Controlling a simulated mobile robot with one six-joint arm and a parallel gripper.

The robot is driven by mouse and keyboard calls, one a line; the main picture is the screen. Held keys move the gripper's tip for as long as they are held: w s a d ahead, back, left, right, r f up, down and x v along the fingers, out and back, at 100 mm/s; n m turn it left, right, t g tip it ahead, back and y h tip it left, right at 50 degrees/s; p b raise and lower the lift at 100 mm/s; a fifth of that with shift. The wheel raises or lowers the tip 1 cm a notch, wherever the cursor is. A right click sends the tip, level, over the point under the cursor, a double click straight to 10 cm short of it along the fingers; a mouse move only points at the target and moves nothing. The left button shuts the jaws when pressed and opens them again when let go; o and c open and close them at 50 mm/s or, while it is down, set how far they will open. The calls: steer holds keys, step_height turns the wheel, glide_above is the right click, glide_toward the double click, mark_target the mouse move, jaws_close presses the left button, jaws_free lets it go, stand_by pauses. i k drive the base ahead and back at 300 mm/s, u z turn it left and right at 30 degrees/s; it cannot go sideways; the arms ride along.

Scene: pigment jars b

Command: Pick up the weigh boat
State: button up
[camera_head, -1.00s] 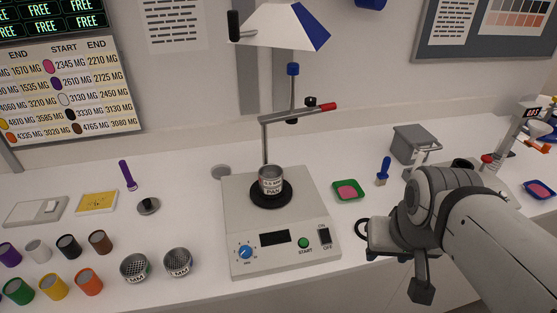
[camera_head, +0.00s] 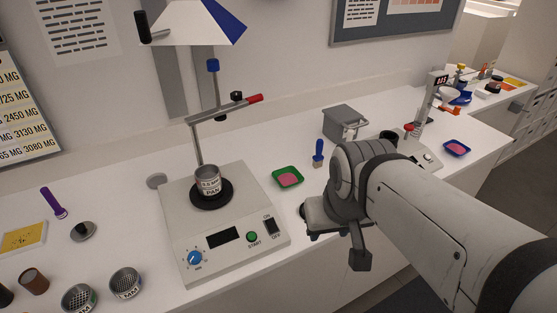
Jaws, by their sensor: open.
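Two small shallow dishes with pink powder look like weigh boats. A green one (camera_head: 276,184) lies on the bench just right of the scale. A blue one (camera_head: 446,149) lies far right, beyond my arm. I cannot tell which is the one named. My gripper (camera_head: 332,236) is open at the bench's front edge, to the right of the scale. It is below and right of the green dish and well left of the blue dish. I see nothing between its fingers, though my wrist partly hides them.
The scale (camera_head: 178,222) carries a metal pan (camera_head: 208,181) under a post with a red-tipped arm (camera_head: 228,107). A blue-handled tool (camera_head: 318,152) and a grey box (camera_head: 345,123) stand behind my gripper. An upright instrument (camera_head: 425,108) stands near the blue dish.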

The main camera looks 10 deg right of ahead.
mark_target(289, 176)
steer(key=u, duration=2.55)
steer(key=k, duration=0.95)
steer(key=z, duration=1.85)
steer(key=i, duration=1)
steer(key=z, duration=0.05)
